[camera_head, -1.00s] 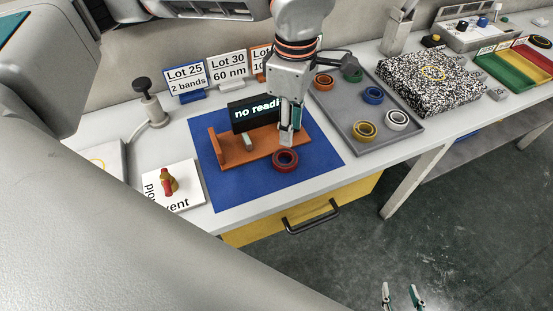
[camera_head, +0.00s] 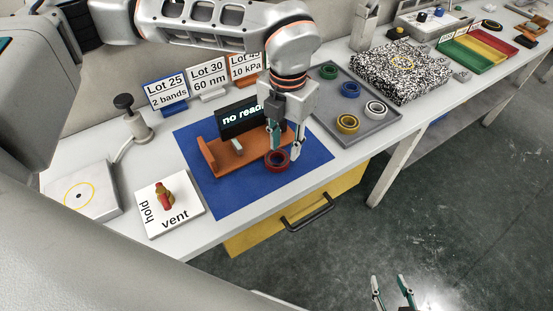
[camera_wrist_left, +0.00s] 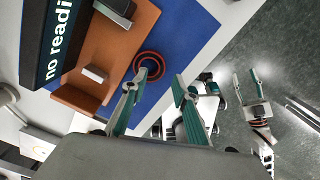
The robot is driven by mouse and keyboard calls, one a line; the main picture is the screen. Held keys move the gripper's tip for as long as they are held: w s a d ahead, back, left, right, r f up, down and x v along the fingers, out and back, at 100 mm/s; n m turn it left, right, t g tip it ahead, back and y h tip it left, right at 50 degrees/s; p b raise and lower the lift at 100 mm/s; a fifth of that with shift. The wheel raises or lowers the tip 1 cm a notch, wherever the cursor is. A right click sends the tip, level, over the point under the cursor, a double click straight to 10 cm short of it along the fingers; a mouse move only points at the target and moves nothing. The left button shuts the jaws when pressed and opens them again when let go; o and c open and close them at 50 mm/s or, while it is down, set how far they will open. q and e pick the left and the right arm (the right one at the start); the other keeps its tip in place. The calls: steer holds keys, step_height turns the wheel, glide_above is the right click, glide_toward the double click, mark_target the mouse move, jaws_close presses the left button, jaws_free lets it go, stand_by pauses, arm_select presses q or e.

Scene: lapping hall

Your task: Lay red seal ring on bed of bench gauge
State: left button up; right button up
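The red seal ring (camera_head: 277,166) lies flat on the blue mat, close to the front edge of the orange bench gauge bed (camera_head: 232,162). In the left wrist view the red ring (camera_wrist_left: 159,60) shows on the mat beside the orange bed (camera_wrist_left: 112,48). My left gripper (camera_head: 284,156) is low over the ring with fingers apart; in the left wrist view its open fingertips (camera_wrist_left: 158,84) are empty, the left one close to the ring's rim. The gauge display (camera_head: 240,117) is partly hidden by the gripper. My right gripper (camera_head: 391,282) is open and empty over the floor.
A grey tray (camera_head: 372,134) holds yellow, white, blue and green rings to the right. A vent/hold valve plate (camera_head: 180,217) stands left of the blue mat (camera_head: 231,205). Lot signs (camera_head: 168,92) stand behind the gauge. The mat's front strip is clear.

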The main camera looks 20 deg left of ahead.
mark_target(285, 162)
arm_select(q)
step_height(285, 162, down, 5)
steer(key=shift+d+f, duration=0.1)
steer(key=shift+f, duration=0.1)
steer(key=shift+s, duration=0.1)
jaws_close()
